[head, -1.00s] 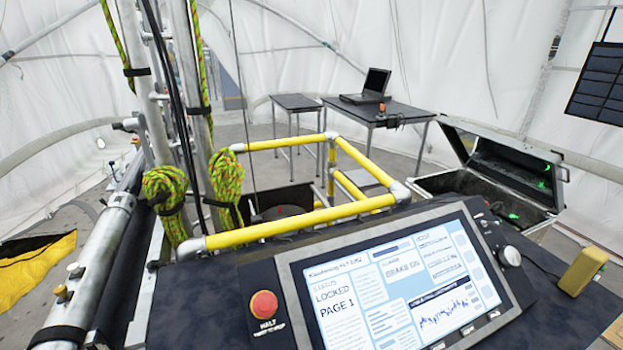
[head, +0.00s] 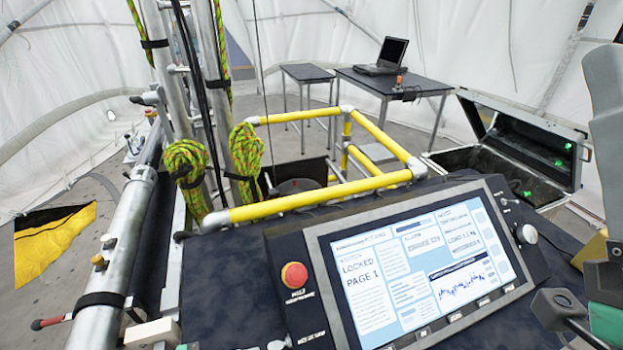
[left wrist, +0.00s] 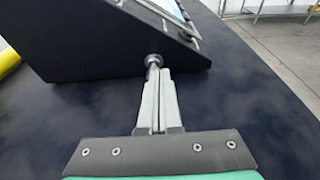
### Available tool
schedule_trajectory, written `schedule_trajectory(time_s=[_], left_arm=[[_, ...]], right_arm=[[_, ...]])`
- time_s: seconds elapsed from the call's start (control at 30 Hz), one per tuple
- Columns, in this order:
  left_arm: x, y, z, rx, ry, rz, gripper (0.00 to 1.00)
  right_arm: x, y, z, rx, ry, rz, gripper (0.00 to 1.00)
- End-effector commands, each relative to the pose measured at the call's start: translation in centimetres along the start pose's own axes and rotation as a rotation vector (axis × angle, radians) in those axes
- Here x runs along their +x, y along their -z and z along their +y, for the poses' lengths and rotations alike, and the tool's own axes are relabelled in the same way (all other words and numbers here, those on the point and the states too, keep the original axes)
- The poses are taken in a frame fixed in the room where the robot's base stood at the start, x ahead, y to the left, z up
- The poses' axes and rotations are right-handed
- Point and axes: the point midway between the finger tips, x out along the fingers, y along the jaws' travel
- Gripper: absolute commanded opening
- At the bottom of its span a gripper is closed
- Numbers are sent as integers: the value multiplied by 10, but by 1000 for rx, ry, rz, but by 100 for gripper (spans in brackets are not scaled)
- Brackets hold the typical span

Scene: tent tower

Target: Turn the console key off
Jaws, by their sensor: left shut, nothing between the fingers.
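The dark console (head: 225,290) stands in front of me, its lit screen (head: 420,265) reading "LOCKED PAGE 1". In the left wrist view, my left gripper (left wrist: 158,75) is shut, with nothing between its fingers. Its tips are at a small round metal fitting (left wrist: 153,61) on the console's side. I cannot tell whether they touch it, or whether it is the key. In the head view, a small pale metallic part (head: 280,343) shows at the console's lower left edge, too cut off to identify.
A red HALT button (head: 294,275) sits left of the screen and a silver knob (head: 527,233) right of it. Yellow rails (head: 310,198) stand behind the console. An open case (head: 520,150) is at the right. Dark tabletop (left wrist: 80,115) surrounds the left gripper.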

Motion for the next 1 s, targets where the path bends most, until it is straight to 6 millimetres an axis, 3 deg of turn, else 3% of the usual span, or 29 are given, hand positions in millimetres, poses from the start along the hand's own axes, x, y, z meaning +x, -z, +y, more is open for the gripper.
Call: schedule_trajectory(time_s=[0.27,1.0], left_arm=[[24,-6,0,1,0,-1,0],[26,-3,1,0,-1,-1,0]], right_arm=[[-4,-4,0,0,0,-1,50],[-8,-7,0,0,0,-1,50]])
